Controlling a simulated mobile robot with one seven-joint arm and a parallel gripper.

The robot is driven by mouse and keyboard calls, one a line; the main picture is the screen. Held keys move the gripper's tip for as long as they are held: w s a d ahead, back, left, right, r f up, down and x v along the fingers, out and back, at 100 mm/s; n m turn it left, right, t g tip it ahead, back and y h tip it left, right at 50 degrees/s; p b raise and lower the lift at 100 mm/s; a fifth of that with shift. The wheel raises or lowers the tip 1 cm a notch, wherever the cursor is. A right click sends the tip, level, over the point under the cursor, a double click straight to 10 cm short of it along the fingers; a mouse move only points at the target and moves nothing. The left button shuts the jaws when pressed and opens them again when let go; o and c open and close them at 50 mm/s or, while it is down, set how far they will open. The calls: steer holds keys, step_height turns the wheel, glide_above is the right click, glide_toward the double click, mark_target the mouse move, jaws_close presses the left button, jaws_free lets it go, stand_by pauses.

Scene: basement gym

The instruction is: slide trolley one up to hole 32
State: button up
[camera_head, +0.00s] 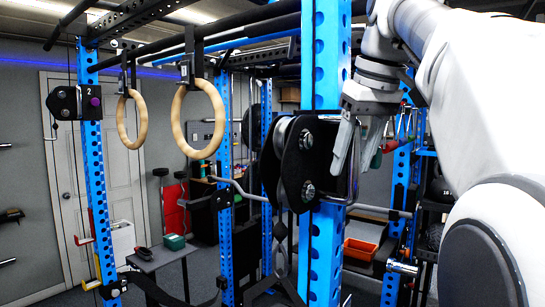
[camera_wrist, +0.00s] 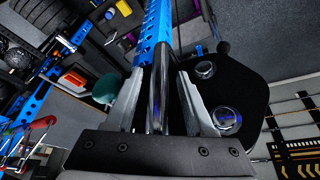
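Trolley one, with black side plates (camera_head: 298,165), bolts and a pale pulley wheel, sits on the near blue upright (camera_head: 326,245). The upright has a column of holes; I cannot read any hole numbers. In the wrist view the black plate (camera_wrist: 245,85) with two shiny bolts is at the right, and a dark, shiny upright handle bar (camera_wrist: 159,95) stands beside it. My gripper (camera_head: 352,168) is beside the trolley, fingers pointing down. In the wrist view my gripper (camera_wrist: 161,72) has one finger on each side of the bar, with gaps showing. The fingers are apart.
A second trolley marked 2 (camera_head: 68,103) is on the left blue upright (camera_head: 95,165). Two wooden rings (camera_head: 199,118) hang between the uprights. A curved grey bar (camera_head: 240,189) runs behind trolley one. An orange bin (camera_head: 360,249) is behind the near upright.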

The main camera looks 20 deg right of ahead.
mark_target(358, 141)
stand_by(0.3)
steer(key=shift+v, duration=2.4)
steer(key=s, duration=1.2)
steer(key=shift+d+b, duration=0.35)
steer(key=shift+s, duration=0.1)
